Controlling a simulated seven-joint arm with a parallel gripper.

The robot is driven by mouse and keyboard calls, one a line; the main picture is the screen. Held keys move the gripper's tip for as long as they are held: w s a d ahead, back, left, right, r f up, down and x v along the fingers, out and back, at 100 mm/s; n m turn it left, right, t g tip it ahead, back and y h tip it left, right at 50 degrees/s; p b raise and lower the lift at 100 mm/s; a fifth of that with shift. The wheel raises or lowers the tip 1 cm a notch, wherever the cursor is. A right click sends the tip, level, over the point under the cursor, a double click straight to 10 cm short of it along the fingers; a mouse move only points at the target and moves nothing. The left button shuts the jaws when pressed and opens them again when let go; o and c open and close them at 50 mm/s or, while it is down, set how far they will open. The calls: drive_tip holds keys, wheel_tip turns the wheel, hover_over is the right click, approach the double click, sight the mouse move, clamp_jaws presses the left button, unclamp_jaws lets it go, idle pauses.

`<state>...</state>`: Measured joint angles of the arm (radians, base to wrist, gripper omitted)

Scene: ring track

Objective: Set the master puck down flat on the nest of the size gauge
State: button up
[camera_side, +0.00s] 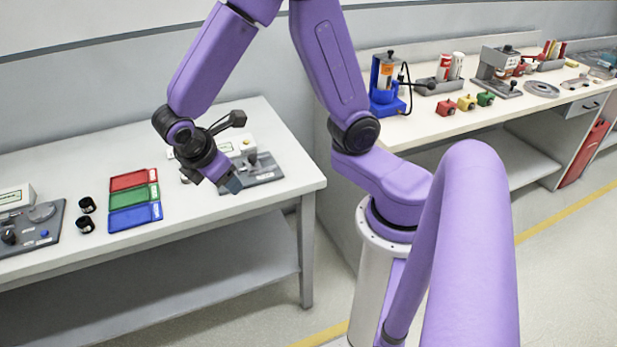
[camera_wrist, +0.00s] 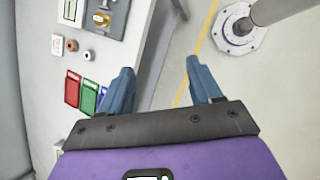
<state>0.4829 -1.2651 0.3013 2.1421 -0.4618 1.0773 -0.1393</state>
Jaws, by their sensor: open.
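My gripper (camera_side: 233,184) is over the front right part of the left bench, near the right-hand device. In the wrist view my gripper's two blue fingers (camera_wrist: 160,85) are wide apart, with nothing between them. A gauge-like device (camera_side: 40,222) with a grey base, a round grey disc and a white box stands at the bench's left end. In the wrist view it shows at the top (camera_wrist: 97,18), with a brass-coloured round part. A second device (camera_side: 262,168) with a grey base is partly behind my wrist. I cannot tell which is the size gauge, or identify the master puck.
Small dark cylinders (camera_side: 87,205) stand left of the red tray (camera_side: 133,180), green tray (camera_side: 133,197) and blue tray (camera_side: 135,216). The bench's front edge (camera_side: 240,211) runs close by my gripper. Another bench with tools and coloured blocks (camera_side: 447,108) stands behind at right.

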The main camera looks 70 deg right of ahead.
drive_tip(key=s+r+y, duration=0.2)
drive_tip(key=s+y, duration=0.1)
drive_tip(key=s, duration=0.6)
drive_tip(key=s+r+m+y, duration=0.1)
drive_tip(key=s+r+y, duration=0.1)
drive_tip(key=s, duration=0.7)
drive_tip(key=shift+s+d+r+g+y, duration=0.15)
drive_tip(key=shift+s+g+y, duration=0.15)
drive_tip(key=shift+y, duration=0.4)
drive_tip(key=shift+w, duration=0.1)
